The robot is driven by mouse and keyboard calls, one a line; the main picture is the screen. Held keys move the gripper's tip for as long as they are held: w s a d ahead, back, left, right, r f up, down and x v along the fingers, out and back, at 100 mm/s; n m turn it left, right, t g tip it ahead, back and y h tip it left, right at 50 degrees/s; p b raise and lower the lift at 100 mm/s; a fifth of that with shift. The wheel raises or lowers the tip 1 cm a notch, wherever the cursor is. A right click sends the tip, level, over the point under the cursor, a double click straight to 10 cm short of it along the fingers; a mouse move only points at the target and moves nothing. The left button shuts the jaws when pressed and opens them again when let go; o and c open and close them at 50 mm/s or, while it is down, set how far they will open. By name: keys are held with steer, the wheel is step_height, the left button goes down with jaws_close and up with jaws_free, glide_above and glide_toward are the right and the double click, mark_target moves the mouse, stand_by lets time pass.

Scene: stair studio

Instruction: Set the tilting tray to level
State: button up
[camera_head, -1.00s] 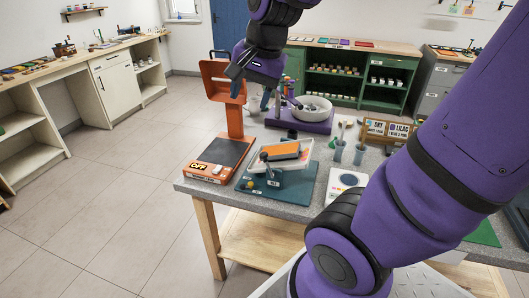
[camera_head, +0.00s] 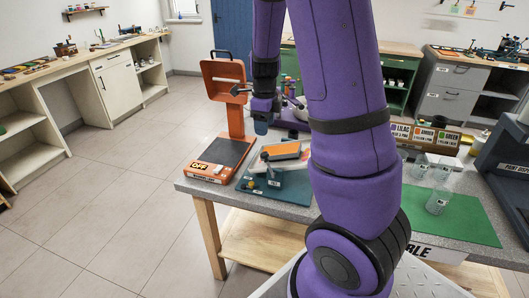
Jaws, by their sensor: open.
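The white tilting tray (camera_head: 292,163) stands on a teal base plate (camera_head: 292,190) on the grey worktable. The tray looks tilted, though its exact angle is hard to read. An orange block with a grey edge (camera_head: 281,151) lies on it. A small dark handle or lever and a yellowish knob (camera_head: 251,184) show at the plate's left. My purple arm hides the right side of the tray and plate. My gripper (camera_head: 261,124) points down above and behind the tray, apart from it. It is open and appears empty; its fingers are small in view.
A purple stand (camera_head: 292,121) is behind. A green mat (camera_head: 465,222) with clear cups (camera_head: 437,202) and a dark unit (camera_head: 505,150) are at right.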

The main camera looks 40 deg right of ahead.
mark_target(264, 153)
step_height(264, 153, down, 11)
steer(key=shift+r, duration=0.2)
stand_by(0.3)
